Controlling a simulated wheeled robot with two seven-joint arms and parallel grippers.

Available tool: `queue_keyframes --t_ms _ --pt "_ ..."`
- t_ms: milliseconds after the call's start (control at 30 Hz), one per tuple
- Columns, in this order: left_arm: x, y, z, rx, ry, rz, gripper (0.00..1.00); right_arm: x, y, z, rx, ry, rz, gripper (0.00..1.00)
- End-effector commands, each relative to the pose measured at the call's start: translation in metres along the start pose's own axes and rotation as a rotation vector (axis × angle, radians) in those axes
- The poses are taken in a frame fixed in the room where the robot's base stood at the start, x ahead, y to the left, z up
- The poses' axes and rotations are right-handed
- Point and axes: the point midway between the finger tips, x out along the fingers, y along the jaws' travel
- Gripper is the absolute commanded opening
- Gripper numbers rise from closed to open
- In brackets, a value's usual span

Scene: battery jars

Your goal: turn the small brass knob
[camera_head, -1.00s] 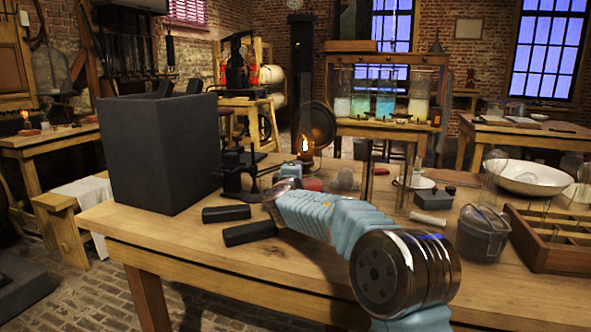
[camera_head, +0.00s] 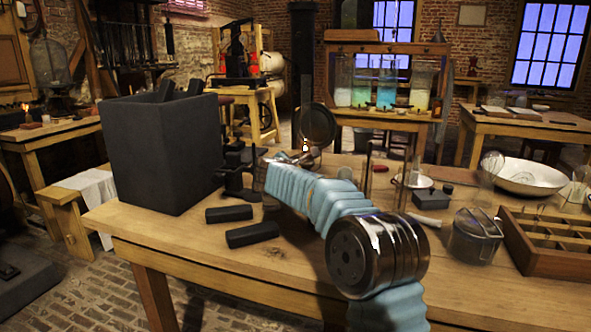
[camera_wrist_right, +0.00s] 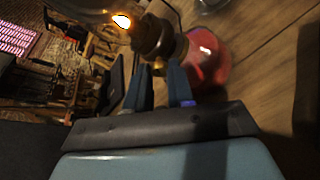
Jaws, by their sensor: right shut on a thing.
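An oil lamp stands on the wooden bench, with a lit flame (camera_head: 305,148) before a round dark reflector (camera_head: 317,125). In the right wrist view its brass burner (camera_wrist_right: 150,38), red base (camera_wrist_right: 206,62) and flame show close up, turned sideways. The small brass knob (camera_wrist_right: 158,67) sticks out from the burner between my fingertips. My right gripper (camera_wrist_right: 161,77) is shut on it. In the head view my own blue-sleeved arm hides the knob and most of the lamp. My left gripper is not in view.
A large dark box (camera_head: 160,155) stands left of my arm, with two dark blocks (camera_head: 252,234) in front. A lidded glass jar (camera_head: 474,234), a wooden compartment tray (camera_head: 545,262) and a white bowl (camera_head: 528,178) are at right.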

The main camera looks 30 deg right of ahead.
Motion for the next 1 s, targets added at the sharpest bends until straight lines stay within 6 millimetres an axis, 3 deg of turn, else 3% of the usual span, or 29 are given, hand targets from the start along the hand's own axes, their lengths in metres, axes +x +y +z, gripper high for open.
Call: queue_keyframes --t_ms 433,1000 --pt "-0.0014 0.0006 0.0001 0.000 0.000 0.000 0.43 0.0003 0.0020 -0.0015 -0.253 0.000 -0.111 0.00" --pt "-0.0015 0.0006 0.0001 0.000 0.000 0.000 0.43 0.0005 0.0021 -0.0014 -0.309 0.000 -0.135 0.00"
